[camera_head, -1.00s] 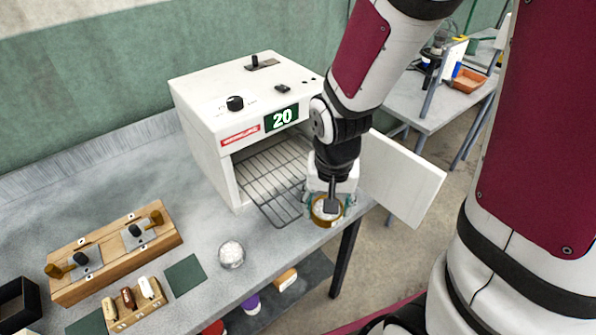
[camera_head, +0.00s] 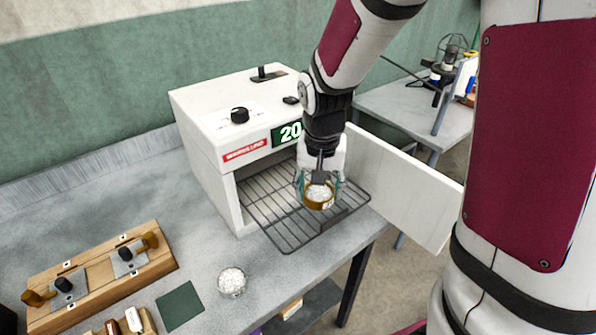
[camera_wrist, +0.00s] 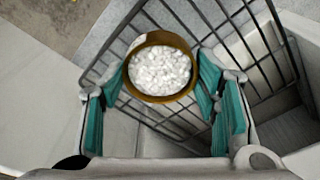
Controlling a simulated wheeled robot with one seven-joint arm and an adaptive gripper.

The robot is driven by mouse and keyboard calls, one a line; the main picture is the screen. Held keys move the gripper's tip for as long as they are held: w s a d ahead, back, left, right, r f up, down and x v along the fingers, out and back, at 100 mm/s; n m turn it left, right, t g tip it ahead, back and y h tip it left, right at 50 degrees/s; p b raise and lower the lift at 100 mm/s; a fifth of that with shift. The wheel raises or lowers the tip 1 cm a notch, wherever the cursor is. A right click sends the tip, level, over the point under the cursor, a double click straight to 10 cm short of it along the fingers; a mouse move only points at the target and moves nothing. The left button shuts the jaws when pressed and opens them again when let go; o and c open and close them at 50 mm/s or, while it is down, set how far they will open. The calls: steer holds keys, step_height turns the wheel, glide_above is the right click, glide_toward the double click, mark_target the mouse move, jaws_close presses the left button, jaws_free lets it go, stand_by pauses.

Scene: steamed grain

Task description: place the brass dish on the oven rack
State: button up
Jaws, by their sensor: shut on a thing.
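The brass dish (camera_head: 319,197) is filled with white grain-like pieces and is held in my gripper (camera_head: 320,186). In the wrist view the dish (camera_wrist: 147,86) sits between the teal finger pads of my gripper (camera_wrist: 160,98). The dish looks roughly level. The oven rack (camera_head: 287,228), a dark wire grid, sticks out of the white oven's (camera_head: 210,150) open front. The dish is over the rack's right part in the head view, and rack bars show around it in the wrist view. I cannot tell whether it touches the bars.
The open oven door (camera_head: 405,180) stands just right of my gripper. A glass dish of white pieces (camera_head: 232,282), a green mat (camera_head: 180,306) and a wooden tool holder (camera_head: 100,285) are on the bench at left.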

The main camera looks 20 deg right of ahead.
mark_target(315, 194)
steer(key=shift+w+f, duration=0.1)
steer(key=shift+w, duration=0.75)
steer(key=shift+f, duration=1.75)
steer(key=o, duration=1.2)
steer(key=shift+f, duration=0.15)
